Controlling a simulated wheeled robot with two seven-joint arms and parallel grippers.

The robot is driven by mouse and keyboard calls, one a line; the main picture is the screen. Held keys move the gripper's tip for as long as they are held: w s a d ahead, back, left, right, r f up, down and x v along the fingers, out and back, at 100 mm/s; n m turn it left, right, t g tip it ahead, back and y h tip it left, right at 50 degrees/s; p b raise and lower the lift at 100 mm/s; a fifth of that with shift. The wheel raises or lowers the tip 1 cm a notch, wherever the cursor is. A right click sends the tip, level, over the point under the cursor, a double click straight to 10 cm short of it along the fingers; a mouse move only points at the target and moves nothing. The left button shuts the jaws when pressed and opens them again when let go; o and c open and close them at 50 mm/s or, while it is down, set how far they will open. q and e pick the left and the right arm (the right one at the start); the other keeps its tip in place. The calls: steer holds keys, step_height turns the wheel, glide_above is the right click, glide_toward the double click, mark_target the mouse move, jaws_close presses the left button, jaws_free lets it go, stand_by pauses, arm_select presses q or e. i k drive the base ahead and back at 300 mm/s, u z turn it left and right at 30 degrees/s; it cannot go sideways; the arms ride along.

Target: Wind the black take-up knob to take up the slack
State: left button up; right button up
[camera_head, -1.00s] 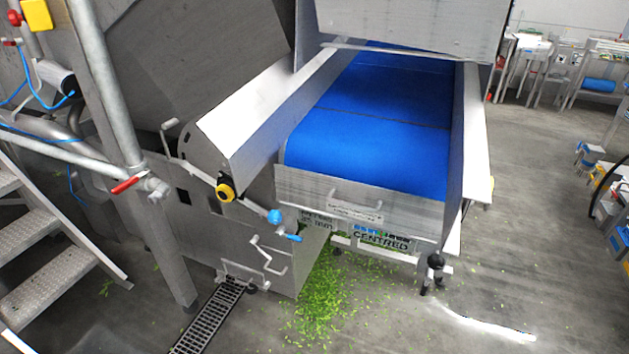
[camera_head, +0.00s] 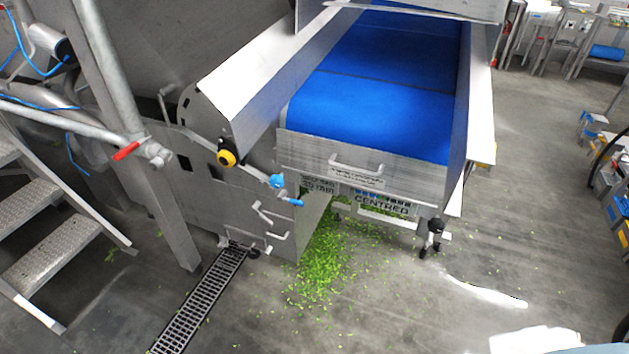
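A black knob (camera_head: 436,225) sits on a dark upright fitting at the front right corner of the conveyor, below the steel front plate. The conveyor has a wide blue belt (camera_head: 380,100) between steel side guards. A label plate reading "CENTRED" (camera_head: 382,203) is under the front plate. A yellow and black knob (camera_head: 227,157) and a blue knob (camera_head: 276,181) are on the machine's left side. Neither of my grippers is in view, and nothing is touching the black knob.
Green leaf scraps (camera_head: 325,265) litter the floor below the conveyor. A drain grate (camera_head: 200,300) runs along the floor. Metal steps (camera_head: 50,215) stand at left. Bins (camera_head: 615,205) line the right edge. Open floor lies right of the conveyor. A pale shape (camera_head: 535,341) shows at the bottom right.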

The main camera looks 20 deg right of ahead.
mark_target(435, 225)
steer(key=u, duration=0.6)
steer(key=i, duration=0.55)
steer(key=z, duration=2.15)
steer(key=k, duration=0.6)
steer(key=u, duration=0.05)
steer(key=i, duration=0.6)
steer(key=z, duration=0.05)
